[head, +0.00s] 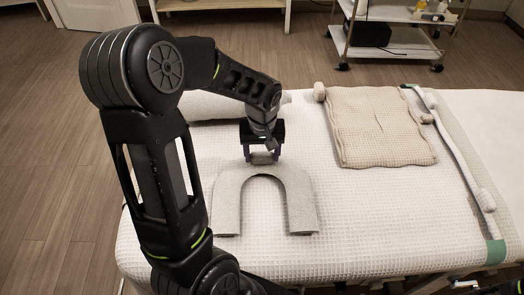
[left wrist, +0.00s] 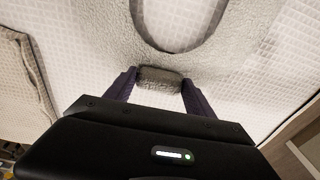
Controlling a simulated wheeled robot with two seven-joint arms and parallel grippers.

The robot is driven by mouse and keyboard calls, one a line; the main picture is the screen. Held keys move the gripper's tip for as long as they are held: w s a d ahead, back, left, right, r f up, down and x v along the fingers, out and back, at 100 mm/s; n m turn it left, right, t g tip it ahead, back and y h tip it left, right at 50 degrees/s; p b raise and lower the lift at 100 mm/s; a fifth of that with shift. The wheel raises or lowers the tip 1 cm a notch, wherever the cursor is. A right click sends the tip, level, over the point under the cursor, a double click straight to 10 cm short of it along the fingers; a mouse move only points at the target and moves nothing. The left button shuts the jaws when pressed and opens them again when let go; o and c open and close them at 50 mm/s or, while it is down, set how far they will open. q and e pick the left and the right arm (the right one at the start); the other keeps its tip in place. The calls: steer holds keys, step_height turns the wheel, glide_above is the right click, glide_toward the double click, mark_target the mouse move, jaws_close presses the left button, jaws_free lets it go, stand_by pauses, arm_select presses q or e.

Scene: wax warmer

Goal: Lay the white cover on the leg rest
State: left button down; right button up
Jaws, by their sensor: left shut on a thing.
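A pale grey-white U-shaped cover (head: 228,205) lies on the bed, its closed curve away from me and its two ends toward me. It is likely the white cover. My left gripper (head: 262,158) is above the middle of that curve, pointing down. In the left wrist view, my left gripper (left wrist: 160,85) is shut on a small grey tab (left wrist: 160,75) at the outer edge of the cover (left wrist: 235,50). A pale bolster (head: 215,107), likely the leg rest, lies across the bed behind my left arm, which hides part of it. My right gripper does not show.
The bed (head: 345,235) has a white waffle-textured sheet, clear in front of the cover. A folded beige blanket (head: 380,125) lies at the right, beside a long pale strap (head: 455,155). A trolley (head: 395,45) and a low shelf stand behind on the wooden floor.

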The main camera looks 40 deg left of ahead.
arm_select(q)
steer(key=shift+f, duration=0.75)
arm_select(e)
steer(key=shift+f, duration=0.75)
arm_select(q)
steer(key=shift+c, duration=1.3)
jaws_free()
steer(key=shift+r, duration=0.1)
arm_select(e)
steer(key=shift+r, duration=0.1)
arm_select(q)
steer(key=shift+s+d+r+p, duration=0.15)
steer(key=shift+r+p, duration=0.95)
steer(key=shift+r, duration=0.1)
steer(key=shift+r+p, duration=0.9)
steer(key=shift+r, duration=0.3)
steer(key=shift+d+r+p, duration=0.1)
steer(key=shift+r+p, duration=1.2)
steer(key=shift+r, duration=0.4)
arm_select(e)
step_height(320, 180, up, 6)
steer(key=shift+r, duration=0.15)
